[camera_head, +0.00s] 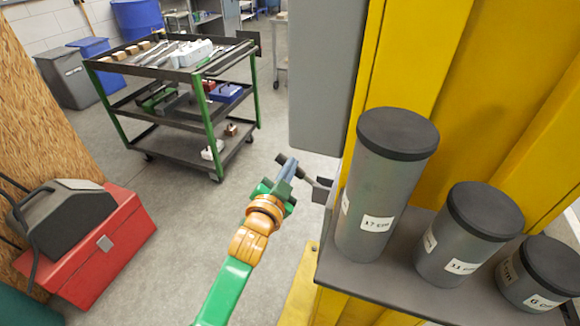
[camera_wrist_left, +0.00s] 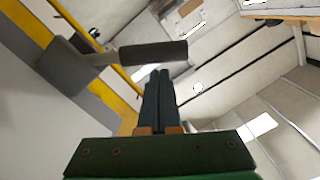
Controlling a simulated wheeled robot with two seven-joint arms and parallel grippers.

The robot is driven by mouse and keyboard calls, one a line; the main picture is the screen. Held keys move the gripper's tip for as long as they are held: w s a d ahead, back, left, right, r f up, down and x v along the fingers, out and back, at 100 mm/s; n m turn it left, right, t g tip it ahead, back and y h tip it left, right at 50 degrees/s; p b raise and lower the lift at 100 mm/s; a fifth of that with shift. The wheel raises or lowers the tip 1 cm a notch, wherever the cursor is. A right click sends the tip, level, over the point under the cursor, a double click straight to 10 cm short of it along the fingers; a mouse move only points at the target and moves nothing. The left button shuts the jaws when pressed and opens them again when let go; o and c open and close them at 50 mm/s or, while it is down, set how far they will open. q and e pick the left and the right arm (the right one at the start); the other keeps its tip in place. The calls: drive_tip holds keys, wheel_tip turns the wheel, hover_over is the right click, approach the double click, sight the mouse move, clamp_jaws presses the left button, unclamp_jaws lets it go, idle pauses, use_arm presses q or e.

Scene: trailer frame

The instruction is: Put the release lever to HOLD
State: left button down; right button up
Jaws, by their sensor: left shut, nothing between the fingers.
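The release lever (camera_head: 303,175) sticks out to the left from a small grey bracket (camera_head: 322,190) on the yellow frame, below a grey box. In the left wrist view its dark cylindrical grip (camera_wrist_left: 153,53) lies across the picture, with its grey mount (camera_wrist_left: 75,65) at the left. My left gripper (camera_head: 290,166) is shut and empty at the lever's grip end, hiding part of it. In the left wrist view its fingertips (camera_wrist_left: 159,72) sit right by the grip; I cannot tell if they touch. No HOLD marking is readable. My right gripper is not in view.
Several grey canisters with dark lids, one tall (camera_head: 385,190), stand on a grey shelf (camera_head: 375,270) right of the lever. The grey box (camera_head: 325,75) hangs above the lever. A tool cart (camera_head: 185,120) and a red toolbox (camera_head: 100,250) stand left; the floor between is clear.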

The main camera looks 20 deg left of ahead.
use_arm(q)
drive_tip(key=shift+a+f, duration=0.1)
drive_tip(key=shift+a+f+n, duration=0.15)
drive_tip(key=shift+n, duration=0.25)
drive_tip(key=shift+f, duration=0.15)
wheel_tip(320, 180, down, 10)
drive_tip(key=a+n+h+b, duration=0.1)
drive_tip(key=a+n+b, duration=0.1)
drive_tip(key=n, duration=0.9)
drive_tip(key=shift+a, duration=0.3)
